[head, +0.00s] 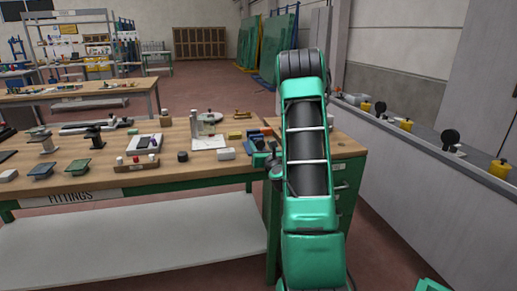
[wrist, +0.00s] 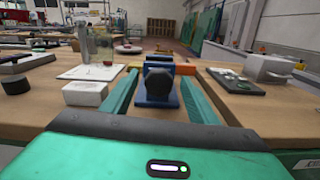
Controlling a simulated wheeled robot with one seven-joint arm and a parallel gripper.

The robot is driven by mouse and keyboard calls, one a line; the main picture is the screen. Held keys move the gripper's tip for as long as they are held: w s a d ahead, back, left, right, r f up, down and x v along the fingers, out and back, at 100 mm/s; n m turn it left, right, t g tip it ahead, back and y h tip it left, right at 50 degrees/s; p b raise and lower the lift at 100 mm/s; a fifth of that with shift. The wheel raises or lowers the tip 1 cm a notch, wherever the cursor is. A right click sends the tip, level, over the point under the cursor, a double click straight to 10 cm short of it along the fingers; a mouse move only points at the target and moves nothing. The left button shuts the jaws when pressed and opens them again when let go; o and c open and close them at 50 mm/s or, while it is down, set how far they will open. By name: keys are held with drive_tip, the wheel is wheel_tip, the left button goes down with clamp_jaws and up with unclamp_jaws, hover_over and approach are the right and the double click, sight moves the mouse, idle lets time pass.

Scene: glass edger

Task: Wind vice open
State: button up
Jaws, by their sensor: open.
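The vice (wrist: 165,58) is blue and stands on the wooden bench top, straight ahead in the wrist view. Its dark round screw end or knob (wrist: 158,84) faces me. My gripper (wrist: 158,76) is open, with one green finger to the left and one to the right of the knob. I cannot tell whether either finger touches it. In the head view the blue vice (head: 256,137) shows just left of my arm, which hides part of it. My gripper (head: 271,163) is small and partly hidden there. The jaw gap cannot be made out.
A white block (wrist: 85,93) lies left of my gripper, near a white sheet with a stand. A dark tray (wrist: 235,80) and a white box (wrist: 267,68) are to the right. The bench (head: 225,172) holds several other fittings. A grey ledge (head: 400,145) runs along the right.

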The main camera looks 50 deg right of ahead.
drive_tip(key=shift+w+a, duration=0.1)
drive_tip(key=c, duration=1.1)
drive_tip(key=shift+o, duration=0.3)
drive_tip(key=shift+n, duration=0.3)
